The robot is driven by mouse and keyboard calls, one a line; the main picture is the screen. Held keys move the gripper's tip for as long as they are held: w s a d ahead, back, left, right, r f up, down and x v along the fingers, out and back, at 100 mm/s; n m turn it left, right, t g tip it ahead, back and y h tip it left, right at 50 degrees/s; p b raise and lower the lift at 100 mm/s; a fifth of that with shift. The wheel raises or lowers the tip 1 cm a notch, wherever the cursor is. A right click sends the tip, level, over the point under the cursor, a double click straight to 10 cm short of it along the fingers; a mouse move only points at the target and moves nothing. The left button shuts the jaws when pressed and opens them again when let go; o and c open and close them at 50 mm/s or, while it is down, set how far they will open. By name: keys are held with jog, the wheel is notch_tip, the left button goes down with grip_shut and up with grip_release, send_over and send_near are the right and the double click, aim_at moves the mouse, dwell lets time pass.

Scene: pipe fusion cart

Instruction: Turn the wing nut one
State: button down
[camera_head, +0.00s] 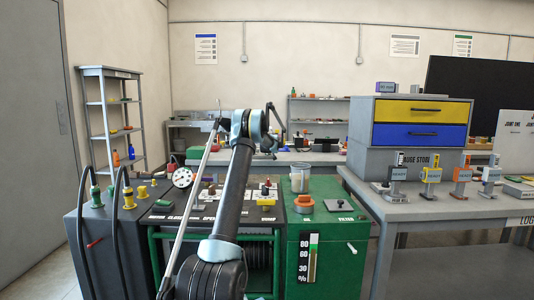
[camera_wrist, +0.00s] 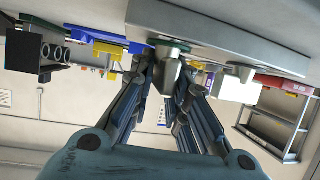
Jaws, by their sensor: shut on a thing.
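In the wrist view, which looks upside down, my gripper (camera_wrist: 168,75) has its two blue-grey fingers on either side of a grey metal piece (camera_wrist: 168,67). This piece appears to be wing nut one, and the fingertips are closed on it. It sits at a grey slab (camera_wrist: 225,30), with a dark green part at its base. A similar grey piece (camera_wrist: 240,71) sits to its right, apart from the fingers. In the head view my arm reaches over the cart, and the fingertips and the nut cannot be made out.
A grey table (camera_head: 440,208) at right holds several small stands and a cabinet with yellow and blue drawers (camera_head: 420,134). Black hoses (camera_head: 118,225) stand at left.

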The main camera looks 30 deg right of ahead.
jog(key=shift+a+n+t+y, duration=0.1)
jog(key=shift+n+t+y, duration=0.2)
jog(key=shift+n+y, duration=1.35)
jog(key=shift+a+n+t+y, duration=0.1)
jog(key=shift+n+t+y, duration=0.2)
jog(key=shift+n+y, duration=1.35)
dwell(1.0)
jog(key=c, duration=1.7)
grip_release()
jog(key=shift+f, duration=0.1)
jog(key=shift+d+m, duration=0.1)
jog(key=shift+m, duration=0.2)
jog(key=shift+s+d, duration=0.1)
jog(key=shift+s, duration=0.15)
jog(key=v, duration=1.1)
jog(key=shift+s+d, duration=0.1)
